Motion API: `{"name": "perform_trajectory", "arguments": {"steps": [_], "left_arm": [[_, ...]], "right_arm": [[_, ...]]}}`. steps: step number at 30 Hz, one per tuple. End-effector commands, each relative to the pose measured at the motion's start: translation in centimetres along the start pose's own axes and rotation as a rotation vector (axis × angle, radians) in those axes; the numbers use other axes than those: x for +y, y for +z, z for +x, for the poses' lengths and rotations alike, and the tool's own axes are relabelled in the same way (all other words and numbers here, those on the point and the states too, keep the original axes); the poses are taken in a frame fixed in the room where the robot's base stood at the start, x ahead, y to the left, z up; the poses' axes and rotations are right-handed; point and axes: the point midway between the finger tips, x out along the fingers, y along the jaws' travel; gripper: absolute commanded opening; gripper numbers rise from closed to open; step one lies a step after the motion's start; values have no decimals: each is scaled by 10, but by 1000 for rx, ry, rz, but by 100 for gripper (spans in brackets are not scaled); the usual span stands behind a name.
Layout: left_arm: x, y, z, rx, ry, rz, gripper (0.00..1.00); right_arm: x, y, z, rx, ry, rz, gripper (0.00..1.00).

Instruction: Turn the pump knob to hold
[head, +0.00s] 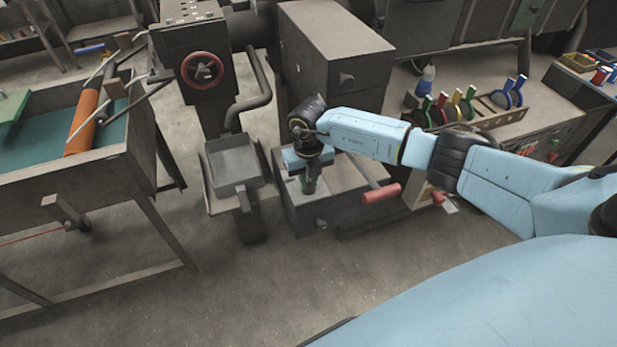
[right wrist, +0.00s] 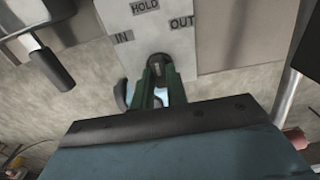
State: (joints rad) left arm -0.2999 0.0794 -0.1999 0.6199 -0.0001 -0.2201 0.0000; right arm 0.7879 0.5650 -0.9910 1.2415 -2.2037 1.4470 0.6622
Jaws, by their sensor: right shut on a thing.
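The pump knob (right wrist: 156,66) is a small dark knob on a pale label plate (right wrist: 160,28) in the right wrist view. The plate reads IN on the left, HOLD at the top and OUT on the right. My right gripper (right wrist: 160,82) is shut on the knob, with its green fingers on either side of it. I cannot tell which label the knob points to. My left gripper is not in view.
A red-handled lever (head: 381,193) sticks out just right of my right gripper. A grey tray (head: 233,163) on a stand is to its left, below a machine with a red handwheel (head: 202,70). A trough table (head: 70,180) stands far left. The floor in front is clear.

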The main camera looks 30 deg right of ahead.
Motion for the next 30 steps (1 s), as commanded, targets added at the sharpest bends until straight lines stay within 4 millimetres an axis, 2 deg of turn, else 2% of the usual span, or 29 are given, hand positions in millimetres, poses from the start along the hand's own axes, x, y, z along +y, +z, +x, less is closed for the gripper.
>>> {"name": "perform_trajectory", "arguments": {"steps": [12, 13, 17, 26, 30], "left_arm": [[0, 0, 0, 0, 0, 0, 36], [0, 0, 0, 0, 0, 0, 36], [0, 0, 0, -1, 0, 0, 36], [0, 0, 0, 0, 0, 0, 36], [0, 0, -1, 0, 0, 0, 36]], "right_arm": [[0, 2, -2, -5, 1, 8, 0], [0, 2, -2, -5, 1, 8, 18], [0, 1, -1, -4, 1, 7, 35], [0, 1, -2, -2, 0, 6, 36], [0, 1, -14, -4, 1, 5, 36]]}}
